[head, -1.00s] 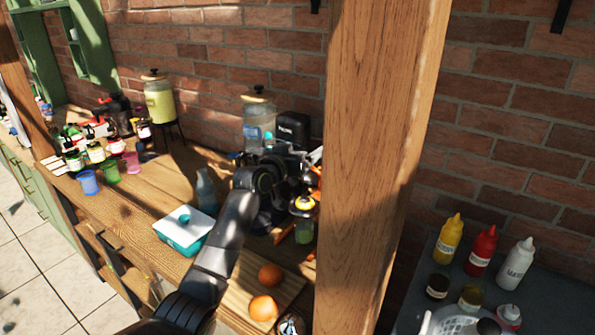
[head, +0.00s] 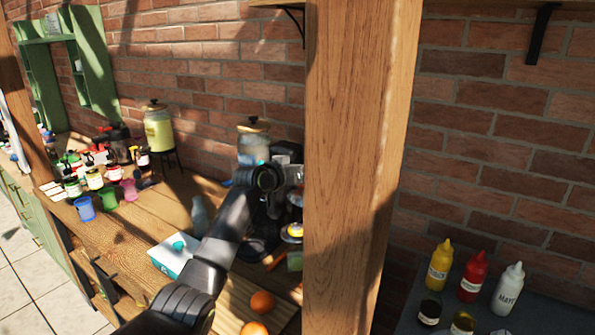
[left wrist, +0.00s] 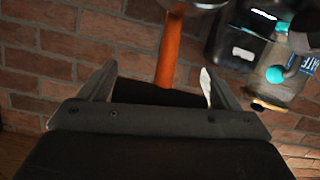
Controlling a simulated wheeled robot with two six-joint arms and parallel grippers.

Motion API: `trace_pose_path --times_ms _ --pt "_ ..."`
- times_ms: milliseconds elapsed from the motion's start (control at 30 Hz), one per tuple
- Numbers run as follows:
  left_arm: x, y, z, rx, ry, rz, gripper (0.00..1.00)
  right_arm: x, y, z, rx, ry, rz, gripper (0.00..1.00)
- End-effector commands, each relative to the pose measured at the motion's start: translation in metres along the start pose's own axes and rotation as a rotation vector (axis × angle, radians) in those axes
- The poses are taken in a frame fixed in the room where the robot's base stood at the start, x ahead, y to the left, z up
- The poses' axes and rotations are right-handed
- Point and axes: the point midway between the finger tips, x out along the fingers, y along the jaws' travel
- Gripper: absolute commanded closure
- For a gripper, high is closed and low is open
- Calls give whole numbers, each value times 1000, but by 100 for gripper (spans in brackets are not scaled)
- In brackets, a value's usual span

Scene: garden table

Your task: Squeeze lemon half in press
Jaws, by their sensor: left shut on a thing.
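My left gripper (left wrist: 160,88) is shut on a dark piece (left wrist: 160,97) that lies between its two fingers; it looks like a handle, but I cannot tell for sure. In the head view my left arm reaches over the counter to the dark press area, and the fingers are hard to make out beside the post. An orange-brown handle (left wrist: 171,50) runs up behind the fingers to a silvery part. A yellow round thing with white (head: 292,232), perhaps the lemon half, sits low beside the post above a greenish glass (head: 295,260). My right gripper is out of view.
A wooden post (head: 350,170) blocks the view right of the press. Oranges (head: 262,302) lie on a cutting board (head: 232,312). A teal-and-white box (head: 175,255), a bottle (head: 199,215) and a lidded jar (head: 252,150) stand nearby.

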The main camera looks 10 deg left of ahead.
Motion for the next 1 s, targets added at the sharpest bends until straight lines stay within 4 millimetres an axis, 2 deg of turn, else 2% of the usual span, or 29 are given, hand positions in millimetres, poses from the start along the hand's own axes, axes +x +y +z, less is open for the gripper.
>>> trace_pose_path --times_ms 33,867,900,1000 --pt "1 -1 8 0 -16 -1 56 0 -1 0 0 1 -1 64" --pt "2 -1 10 -6 -19 0 56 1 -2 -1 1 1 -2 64" --pt "2 -1 10 -6 -20 0 13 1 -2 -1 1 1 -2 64" --pt "2 -1 9 -5 -16 0 0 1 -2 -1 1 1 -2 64"
